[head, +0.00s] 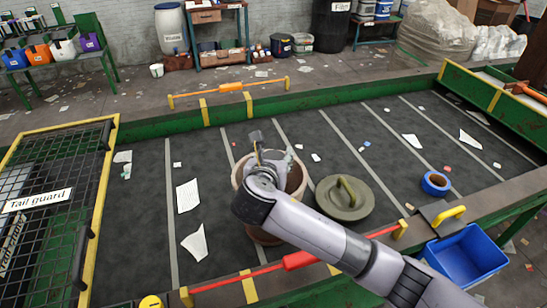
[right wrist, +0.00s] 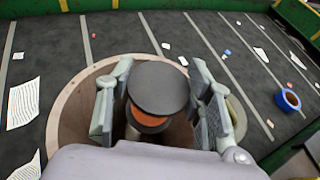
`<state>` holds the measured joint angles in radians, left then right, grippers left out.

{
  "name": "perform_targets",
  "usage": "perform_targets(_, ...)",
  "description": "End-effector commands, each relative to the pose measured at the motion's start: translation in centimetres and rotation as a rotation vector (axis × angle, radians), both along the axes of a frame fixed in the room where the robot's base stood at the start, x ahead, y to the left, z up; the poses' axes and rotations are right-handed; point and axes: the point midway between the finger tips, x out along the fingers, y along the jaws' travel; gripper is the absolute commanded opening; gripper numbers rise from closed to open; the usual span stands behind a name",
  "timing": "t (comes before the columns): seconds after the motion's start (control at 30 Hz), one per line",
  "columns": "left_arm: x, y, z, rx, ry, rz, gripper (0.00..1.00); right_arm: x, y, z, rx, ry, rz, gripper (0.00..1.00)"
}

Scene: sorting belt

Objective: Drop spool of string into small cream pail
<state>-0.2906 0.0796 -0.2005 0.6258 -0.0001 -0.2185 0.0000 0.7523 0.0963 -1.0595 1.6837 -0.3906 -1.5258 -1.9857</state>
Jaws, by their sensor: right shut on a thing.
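The spool (right wrist: 158,86) has a dark grey disc end and orange string under it. My right gripper (right wrist: 160,112) is shut on it, with a finger on each side. In the head view my right gripper (head: 273,160) is over a round container with a pale tan rim (head: 299,195) and brown inside, standing on the belt. The same rim (right wrist: 62,118) surrounds the spool in the right wrist view. I cannot tell how far the spool is above or inside the rim. My arm hides much of the container. My left gripper is not in view.
An olive lid (head: 330,206) with a handle lies right of the container. A blue tape roll (head: 428,187) and paper scraps are on the dark belt (head: 225,245). A red bar (head: 300,260) runs along the near edge. A blue bin (head: 470,262) is at lower right.

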Motion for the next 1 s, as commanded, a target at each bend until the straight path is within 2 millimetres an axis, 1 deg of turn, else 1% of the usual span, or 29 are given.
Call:
perform_targets(0.03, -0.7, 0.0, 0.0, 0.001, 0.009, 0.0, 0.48, 0.0, 0.0, 0.1, 0.001, -0.001, 0.0, 0.2)
perform_targets(0.1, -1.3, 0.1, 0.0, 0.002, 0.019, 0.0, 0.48, 0.0, 0.0, 0.1, 0.001, -0.001, 0.0, 0.2)
perform_targets(0.13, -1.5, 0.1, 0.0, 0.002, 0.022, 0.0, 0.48, 0.0, 0.0, 0.1, 0.001, -0.001, 0.0, 0.49)
perform_targets(0.23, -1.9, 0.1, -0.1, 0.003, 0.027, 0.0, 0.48, 0.0, 0.0, 0.1, 0.001, 0.0, 0.0, 0.56)
perform_targets(0.43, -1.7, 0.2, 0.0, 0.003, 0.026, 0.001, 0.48, 0.0, 0.0, 0.1, 0.0, 0.0, 0.0, 0.69)
perform_targets(0.47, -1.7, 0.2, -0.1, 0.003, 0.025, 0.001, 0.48, 0.0, 0.0, 0.1, 0.0, 0.0, 0.0, 0.71)
perform_targets(0.77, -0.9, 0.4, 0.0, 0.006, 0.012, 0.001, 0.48, -0.1, 0.0, 0.1, 0.0, 0.0, 0.0, 0.71)
perform_targets(0.87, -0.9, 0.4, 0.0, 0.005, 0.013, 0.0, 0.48, -0.7, 0.1, 0.3, 0.0, 0.001, 0.0, 0.71)
perform_targets(0.97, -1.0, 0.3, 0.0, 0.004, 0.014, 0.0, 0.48, -2.1, 0.4, 0.9, 0.002, 0.0, 0.001, 0.71)
perform_targets(1.0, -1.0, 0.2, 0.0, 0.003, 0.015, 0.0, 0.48, -2.8, 0.5, 1.2, 0.003, 0.0, 0.002, 0.71)
